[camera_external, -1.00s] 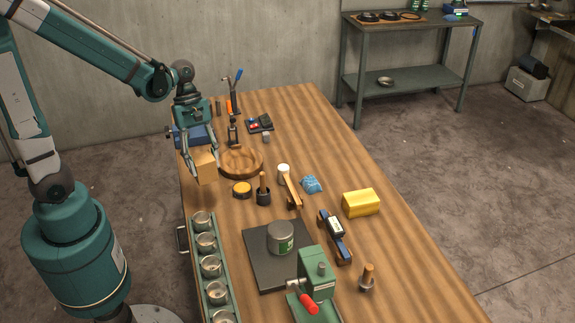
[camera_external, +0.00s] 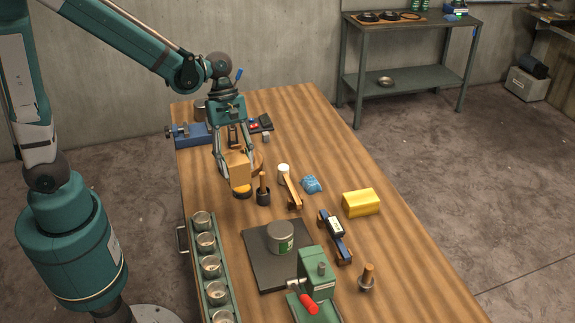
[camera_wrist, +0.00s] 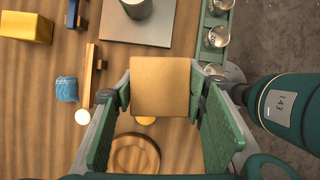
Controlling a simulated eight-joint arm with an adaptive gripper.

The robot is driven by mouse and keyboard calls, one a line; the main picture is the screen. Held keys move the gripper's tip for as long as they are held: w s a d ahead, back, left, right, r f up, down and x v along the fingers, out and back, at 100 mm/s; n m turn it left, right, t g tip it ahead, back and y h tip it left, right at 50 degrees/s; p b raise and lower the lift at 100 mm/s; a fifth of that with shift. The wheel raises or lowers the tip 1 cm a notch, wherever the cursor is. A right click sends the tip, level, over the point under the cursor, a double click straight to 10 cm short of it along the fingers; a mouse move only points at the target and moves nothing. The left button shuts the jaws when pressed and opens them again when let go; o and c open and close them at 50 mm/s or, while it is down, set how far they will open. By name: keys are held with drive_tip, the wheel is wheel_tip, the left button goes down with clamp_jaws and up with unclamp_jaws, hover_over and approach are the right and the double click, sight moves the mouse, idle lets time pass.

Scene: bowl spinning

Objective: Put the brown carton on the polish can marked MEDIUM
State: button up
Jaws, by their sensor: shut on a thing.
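The brown carton (camera_external: 238,169) is held in my gripper (camera_external: 236,158), above the table. In the wrist view the carton (camera_wrist: 160,87) sits between the two green finger pads. A grey can with a green label (camera_external: 281,238) stands upright on a dark square plate (camera_external: 258,275), in front of and to the right of the carton. The label's writing is too small to read. The can also shows at the top of the wrist view (camera_wrist: 137,8). The carton is apart from the can. It partly hides a yellow-topped tin (camera_external: 242,193) and a round wooden dish (camera_external: 258,160).
A dark pot with a wooden handle (camera_external: 263,190) stands near the carton. A wooden brush (camera_external: 292,192), blue cloth (camera_external: 312,184) and yellow block (camera_external: 361,203) lie to the right. A rack of metal cups (camera_external: 206,243) lines the left edge.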

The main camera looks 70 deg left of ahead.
wheel_tip(320, 180, up, 5)
drive_tip(key=m+p, duration=0.1)
drive_tip(key=p, duration=0.4)
hover_over(280, 229)
drive_tip(key=shift+r, duration=0.2)
drive_tip(key=shift+f, duration=0.1)
drive_tip(key=shift+f+p, duration=0.35)
drive_tip(key=shift+f, duration=2.5)
drive_tip(key=shift+f, duration=0.1)
drive_tip(key=shift+f, duration=1.95)
drive_tip(key=shift+f, duration=0.15)
drive_tip(key=o, duration=0.9)
drive_tip(key=shift+o, duration=0.2)
